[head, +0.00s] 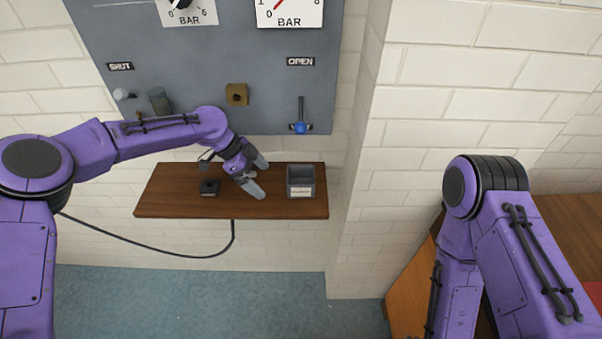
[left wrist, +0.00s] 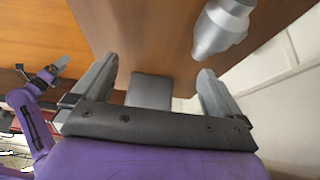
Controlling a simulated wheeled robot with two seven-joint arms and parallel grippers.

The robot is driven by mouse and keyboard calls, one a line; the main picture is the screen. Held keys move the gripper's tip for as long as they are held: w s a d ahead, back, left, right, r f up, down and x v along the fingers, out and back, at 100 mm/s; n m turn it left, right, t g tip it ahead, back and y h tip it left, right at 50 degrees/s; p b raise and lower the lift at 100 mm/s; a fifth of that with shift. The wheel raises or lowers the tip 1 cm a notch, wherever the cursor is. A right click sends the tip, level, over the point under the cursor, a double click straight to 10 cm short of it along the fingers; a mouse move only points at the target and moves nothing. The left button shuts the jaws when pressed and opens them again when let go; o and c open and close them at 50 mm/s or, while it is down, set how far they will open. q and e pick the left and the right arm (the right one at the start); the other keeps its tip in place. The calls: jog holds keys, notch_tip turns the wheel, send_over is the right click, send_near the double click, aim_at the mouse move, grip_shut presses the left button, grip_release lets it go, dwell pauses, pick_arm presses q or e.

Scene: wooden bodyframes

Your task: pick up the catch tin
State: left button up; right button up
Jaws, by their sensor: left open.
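The catch tin appears to be the small grey open-topped box (head: 300,193) with a white label, upright at the right end of the wooden shelf. My left gripper (head: 258,176) is open and empty over the shelf, just left of the box and pointing toward it, with a gap between. In the left wrist view, a plain grey block (left wrist: 150,91), probably the same box, shows between the spread fingers (left wrist: 155,88). My right gripper is outside the head view; a purple arm of mine shows small at the left of the left wrist view, its jaws unclear.
The wooden shelf (head: 160,205) also bears a small dark block (head: 209,188) left of my gripper. Above is a grey panel (head: 225,70) with gauges, a brass fitting (head: 237,94) and a blue-handled valve (head: 300,127). A wall corner stands right of the shelf. A grey cylinder (left wrist: 222,28) shows in the left wrist view.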

pick_arm(q)
jog(key=p, duration=0.3)
send_near(304, 178)
jog(key=s+f, duration=0.1)
jog(key=f, duration=0.1)
jog(key=s+a+f, duration=0.1)
jog(key=s, duration=0.1)
jog(key=shift+s+f, duration=0.15)
jog(key=shift+f, duration=0.25)
jog(key=shift+d+f, duration=0.1)
jog(key=shift+d, duration=0.3)
jog(key=d+p, duration=0.3)
jog(key=d, duration=0.2)
jog(key=shift+f, duration=0.2)
jog(key=shift+d+f, duration=0.2)
jog(key=shift+f, duration=0.1)
jog(key=shift+a+f, duration=0.1)
jog(key=c, duration=1.4)
jog(key=shift+c, duration=1)
